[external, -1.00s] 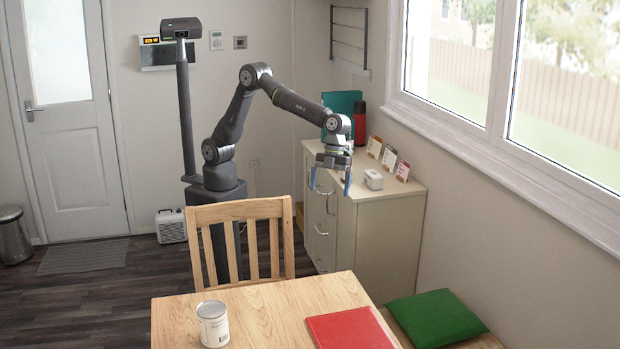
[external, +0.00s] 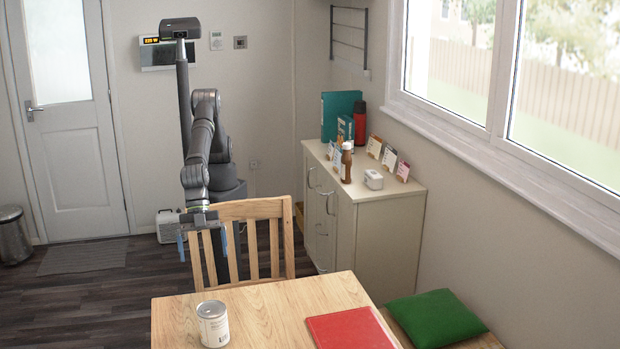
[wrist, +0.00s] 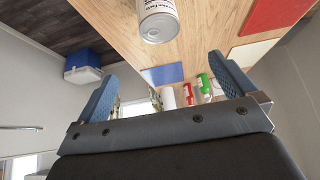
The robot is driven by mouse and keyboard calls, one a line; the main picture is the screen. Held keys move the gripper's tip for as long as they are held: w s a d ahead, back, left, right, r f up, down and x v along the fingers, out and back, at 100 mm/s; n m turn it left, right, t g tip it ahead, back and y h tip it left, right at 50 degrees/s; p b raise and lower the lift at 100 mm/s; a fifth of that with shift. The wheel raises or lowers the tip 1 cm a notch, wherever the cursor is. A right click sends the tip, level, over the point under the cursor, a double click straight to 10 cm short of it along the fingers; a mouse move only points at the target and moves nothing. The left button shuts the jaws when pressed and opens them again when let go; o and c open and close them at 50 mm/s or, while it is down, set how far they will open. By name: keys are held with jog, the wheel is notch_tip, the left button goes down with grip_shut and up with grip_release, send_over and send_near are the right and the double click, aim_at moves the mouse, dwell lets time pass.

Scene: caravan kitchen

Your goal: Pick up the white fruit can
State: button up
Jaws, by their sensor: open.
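The white fruit can (external: 213,327) stands upright on the left part of the wooden table (external: 265,310). It has a silver top and a printed label. It also shows in the wrist view (wrist: 158,22), at the top centre beyond my fingertips. My gripper (external: 209,244) is open and empty in the external view, with its blue fingers pointing down in front of the wooden chair's back. It is beyond the table's far edge and apart from the can. The fingers also show in the wrist view (wrist: 160,70), spread wide.
The wooden chair (external: 268,209) stands at the table's far side, close to my gripper. A red folder (external: 350,331) lies on the table right of the can. A cabinet (external: 375,225) at the right holds bottles, cards and a binder. A green cushion (external: 436,317) lies beside the table.

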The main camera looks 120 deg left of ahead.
send_near(211, 308)
jog(key=x, duration=0.5)
jog(key=shift+w+d, duration=0.1)
jog(key=shift+x, duration=2.65)
jog(key=shift+f, duration=0.1)
jog(key=c, duration=1.8)
jog(key=shift+c, duration=0.9)
jog(key=shift+r, duration=0.25)
